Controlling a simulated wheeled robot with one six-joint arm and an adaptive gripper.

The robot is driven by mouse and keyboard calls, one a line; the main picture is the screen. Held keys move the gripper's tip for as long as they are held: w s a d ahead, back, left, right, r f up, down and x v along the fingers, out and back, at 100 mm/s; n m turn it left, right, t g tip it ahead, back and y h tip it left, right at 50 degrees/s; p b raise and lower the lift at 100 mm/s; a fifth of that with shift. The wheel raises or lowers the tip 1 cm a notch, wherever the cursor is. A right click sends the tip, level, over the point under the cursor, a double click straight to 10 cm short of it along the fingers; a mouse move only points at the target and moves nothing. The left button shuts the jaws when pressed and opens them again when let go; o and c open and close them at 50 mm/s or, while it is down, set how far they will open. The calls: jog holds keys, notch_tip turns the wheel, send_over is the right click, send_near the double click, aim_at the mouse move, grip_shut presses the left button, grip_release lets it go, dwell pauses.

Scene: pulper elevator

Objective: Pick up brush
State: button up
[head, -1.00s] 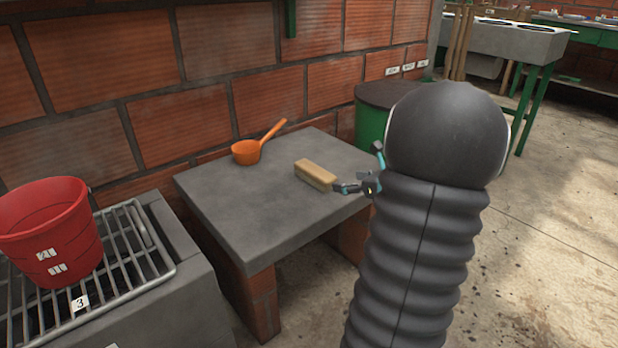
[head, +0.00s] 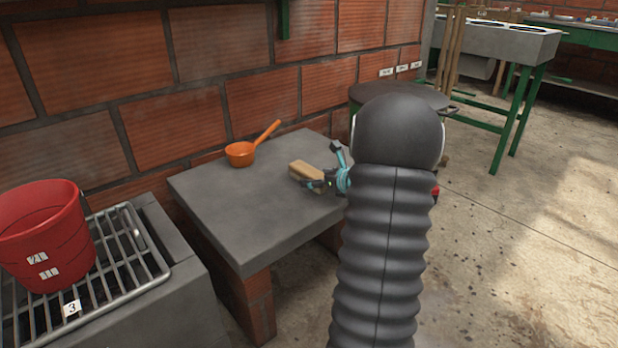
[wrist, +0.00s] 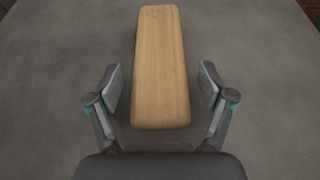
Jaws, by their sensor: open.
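The brush (head: 306,172) is a light wooden block lying on the grey concrete table (head: 240,215), near its right side. In the wrist view the brush (wrist: 161,65) runs lengthwise away from me, its near end between my fingers. My gripper (wrist: 160,90) is open, with one finger on each side of the brush and a gap on both sides. In the head view my gripper (head: 326,167) is at the right end of the brush. My arm hides the table's right edge. Bristles are not visible.
An orange ladle (head: 241,153) lies on the table behind and left of the brush. A red bucket (head: 42,235) stands on a metal grate (head: 125,265) at the left. A brick wall (head: 200,120) closes off the back. The table's front left is clear.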

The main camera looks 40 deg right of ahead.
jog(key=shift+x, duration=0.9)
jog(key=c, duration=1.1)
jog(key=shift+r, duration=0.15)
